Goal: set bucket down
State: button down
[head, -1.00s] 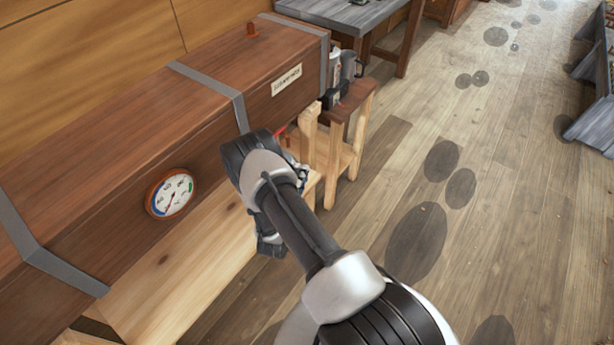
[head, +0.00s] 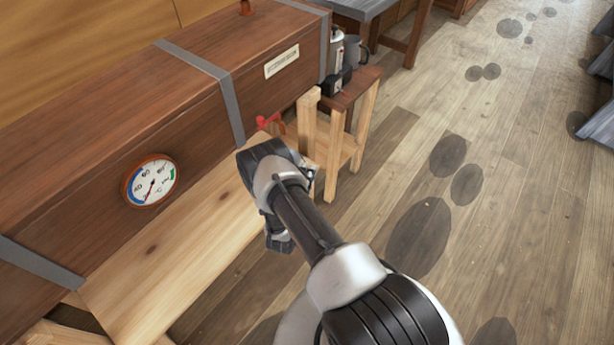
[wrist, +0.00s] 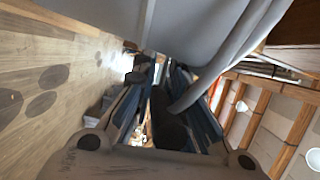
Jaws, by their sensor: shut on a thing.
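My gripper shows in the wrist view (wrist: 168,112), its fingers shut around a dark, grip-like part at the end of a curved grey band. A large smooth grey surface, likely the bucket (wrist: 185,35), fills the top middle of that view very close to the camera; its full outline is cut off. In the head view my gripper (head: 279,240) points down past the near edge of a pale wooden plank, mostly behind my own arm. No bucket can be made out in the head view.
A long brown wooden box (head: 100,120) with a round gauge (head: 151,181) and grey straps lies along the left. A small wooden stand (head: 345,115) holds a flask (head: 336,60) and a grey mug (head: 354,50). A red handle (head: 268,122) is beside it. Plank floor (head: 480,230) at right is open.

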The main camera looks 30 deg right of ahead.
jog(key=c, duration=1.6)
grip_release()
jog(key=shift+f, duration=0.15)
jog(key=p+v, duration=0.4)
jog(key=v, duration=0.8)
